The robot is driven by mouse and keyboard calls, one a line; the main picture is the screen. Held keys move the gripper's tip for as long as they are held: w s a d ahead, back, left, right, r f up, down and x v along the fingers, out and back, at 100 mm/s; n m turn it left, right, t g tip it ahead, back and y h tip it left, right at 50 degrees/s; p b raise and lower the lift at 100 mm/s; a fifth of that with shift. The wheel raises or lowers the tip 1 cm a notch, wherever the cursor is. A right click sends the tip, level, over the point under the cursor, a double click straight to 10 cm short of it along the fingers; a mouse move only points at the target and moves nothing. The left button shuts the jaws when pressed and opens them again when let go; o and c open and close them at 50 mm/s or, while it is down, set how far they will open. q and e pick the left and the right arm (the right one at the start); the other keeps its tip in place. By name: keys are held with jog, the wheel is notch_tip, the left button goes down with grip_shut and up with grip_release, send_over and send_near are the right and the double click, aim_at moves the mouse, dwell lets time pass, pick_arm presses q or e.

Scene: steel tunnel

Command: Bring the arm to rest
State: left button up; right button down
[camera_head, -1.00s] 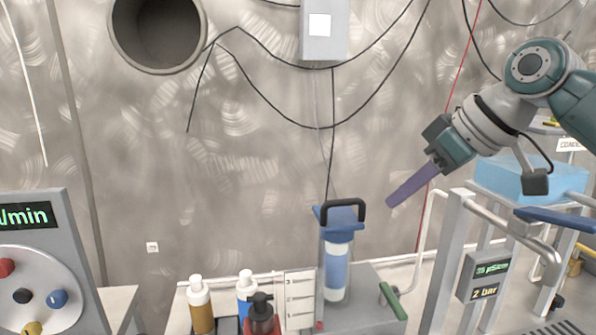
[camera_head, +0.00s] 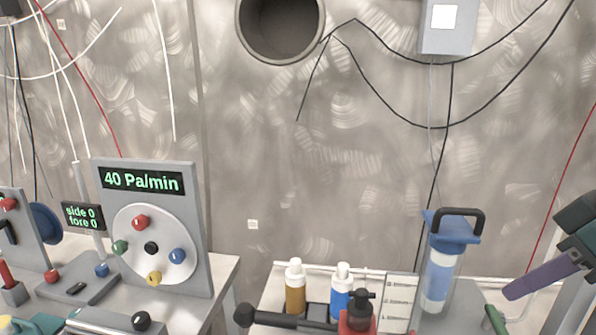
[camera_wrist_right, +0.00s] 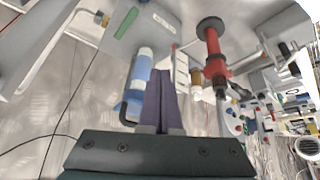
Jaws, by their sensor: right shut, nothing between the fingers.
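My right arm comes in at the right edge of the head view, mostly cut off. Its gripper (camera_head: 507,293) has purple fingers pressed together, pointing down and left, with nothing between them. In the head view the fingertips appear to the right of the blue-capped canister (camera_head: 440,275), with a visible gap. In the right wrist view the shut gripper fingers (camera_wrist_right: 160,80) lie alongside the canister (camera_wrist_right: 139,75) in the picture; I cannot tell the distance. My left gripper is not in view.
A brown bottle (camera_head: 295,290), a blue bottle (camera_head: 341,292) and a red, black-topped device (camera_head: 357,318) stand left of the canister. A dial panel (camera_head: 155,235) reading 40 Pa/min stands further left. Cables hang on the steel wall around a round opening (camera_head: 281,25).

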jog(key=s+a+f+m+g+h+p, duration=0.15)
jog(key=s+a, duration=0.35)
jog(key=s, duration=0.5)
jog(key=s+a+f+g+y, duration=0.1)
jog(key=s+a+f, duration=0.25)
jog(key=s, duration=0.65)
notch_tip(320, 180, up, 39)
jog(key=p, duration=3.7)
jog(key=shift+s+a+f+h+p, duration=0.25)
jog(key=shift+a+h+p, duration=0.1)
jog(key=shift+a, duration=0.1)
